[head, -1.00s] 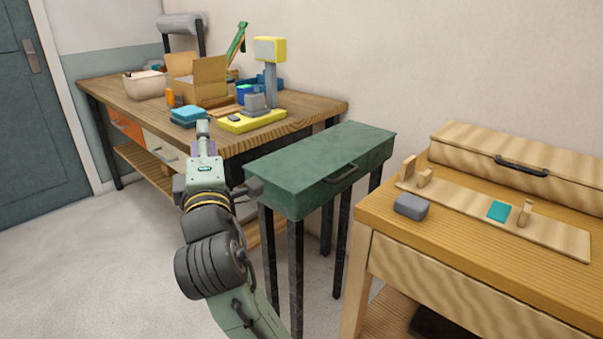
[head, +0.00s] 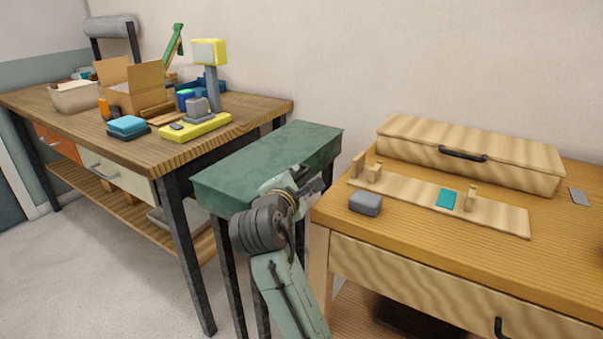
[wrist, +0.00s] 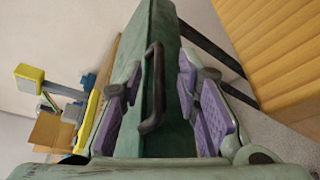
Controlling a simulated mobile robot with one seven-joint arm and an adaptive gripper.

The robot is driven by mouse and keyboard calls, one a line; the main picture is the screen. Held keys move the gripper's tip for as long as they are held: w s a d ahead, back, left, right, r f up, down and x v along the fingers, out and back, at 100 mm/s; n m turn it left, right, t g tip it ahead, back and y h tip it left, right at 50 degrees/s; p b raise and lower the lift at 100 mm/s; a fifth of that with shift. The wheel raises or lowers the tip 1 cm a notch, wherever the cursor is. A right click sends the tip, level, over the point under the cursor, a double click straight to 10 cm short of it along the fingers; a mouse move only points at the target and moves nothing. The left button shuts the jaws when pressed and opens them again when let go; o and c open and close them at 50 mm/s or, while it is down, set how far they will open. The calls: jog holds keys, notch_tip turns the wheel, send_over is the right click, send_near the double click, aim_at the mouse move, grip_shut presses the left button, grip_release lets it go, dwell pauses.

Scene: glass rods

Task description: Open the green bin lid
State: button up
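The green bin (head: 275,155) is a flat box on dark legs between the two wooden tables. Its lid looks shut. My gripper (head: 312,188) is at the front of the bin, partly hidden behind my own wrist. In the wrist view my gripper (wrist: 160,78) is open, with purple pads on either side of the handle and nothing clamped. I cannot tell whether a finger touches the bin.
The right table holds a long wooden box (head: 470,152), a grey block (head: 365,204) and a wooden board (head: 410,203) close beside my gripper. The left workbench (head: 70,118) carries a cardboard box (head: 135,95) and a yellow stand (head: 195,128). The floor at left is clear.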

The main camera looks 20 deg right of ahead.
aim_at(301, 177)
jog(key=shift+x, duration=2.15)
jog(key=shift+c, duration=0.2)
grip_shut()
